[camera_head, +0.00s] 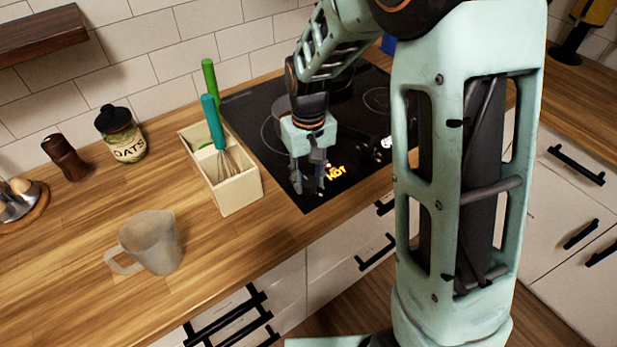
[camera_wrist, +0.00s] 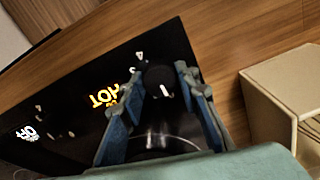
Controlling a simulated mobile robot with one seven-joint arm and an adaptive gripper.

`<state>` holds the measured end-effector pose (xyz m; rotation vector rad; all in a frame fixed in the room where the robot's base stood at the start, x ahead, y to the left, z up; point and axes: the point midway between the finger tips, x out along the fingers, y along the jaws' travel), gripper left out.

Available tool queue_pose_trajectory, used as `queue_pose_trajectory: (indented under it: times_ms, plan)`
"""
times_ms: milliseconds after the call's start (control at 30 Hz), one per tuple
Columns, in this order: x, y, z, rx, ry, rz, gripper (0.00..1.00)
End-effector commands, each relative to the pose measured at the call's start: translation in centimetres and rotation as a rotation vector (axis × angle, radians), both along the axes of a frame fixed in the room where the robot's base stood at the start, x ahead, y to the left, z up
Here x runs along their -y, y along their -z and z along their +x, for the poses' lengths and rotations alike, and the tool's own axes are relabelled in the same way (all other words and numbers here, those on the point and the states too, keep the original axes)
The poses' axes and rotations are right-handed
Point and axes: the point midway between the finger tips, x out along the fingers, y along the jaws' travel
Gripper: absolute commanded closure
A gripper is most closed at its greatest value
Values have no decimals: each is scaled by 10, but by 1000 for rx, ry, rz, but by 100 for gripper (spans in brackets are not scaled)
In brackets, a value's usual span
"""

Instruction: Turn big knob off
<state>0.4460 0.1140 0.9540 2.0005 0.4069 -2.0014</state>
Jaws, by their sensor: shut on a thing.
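The big knob (camera_wrist: 158,77) is a dark round knob with a white mark, near the front edge of the black cooktop (camera_wrist: 160,40). In the wrist view it sits between the two fingertips of my gripper (camera_wrist: 163,82), which is shut on it. In the head view my gripper (camera_head: 311,184) points down at the cooktop's front left corner, and its fingers hide the knob. An orange HOT sign (camera_head: 337,173) is lit beside the gripper; it also shows in the wrist view (camera_wrist: 104,97). A second HOT sign (camera_wrist: 27,133) is lit farther along.
A cream utensil box (camera_head: 240,190) with green and teal handled tools stands just left of the cooktop. A mug (camera_head: 152,242), an oats jar (camera_head: 121,137) and a brown mill (camera_head: 64,156) stand on the wooden counter. Drawers with black handles lie below the front edge.

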Motion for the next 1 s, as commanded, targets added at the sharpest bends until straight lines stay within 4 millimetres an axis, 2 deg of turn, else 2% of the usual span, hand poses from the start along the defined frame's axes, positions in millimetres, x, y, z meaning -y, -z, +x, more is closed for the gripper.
queue_pose_trajectory:
  times_ms: [67,100,233,500,633,767,1000]
  plan:
    - [0,-1,1,2,-1,0,95]
    - [0,-1,1,2,-1,0,68]
    - [0,-1,0,1,0,0,54]
    - [0,-1,0,1,1,0,53]
    - [0,-9,1,2,1,1,53]
    - [0,-30,2,7,1,2,53]
    - [0,-82,2,6,1,1,53]
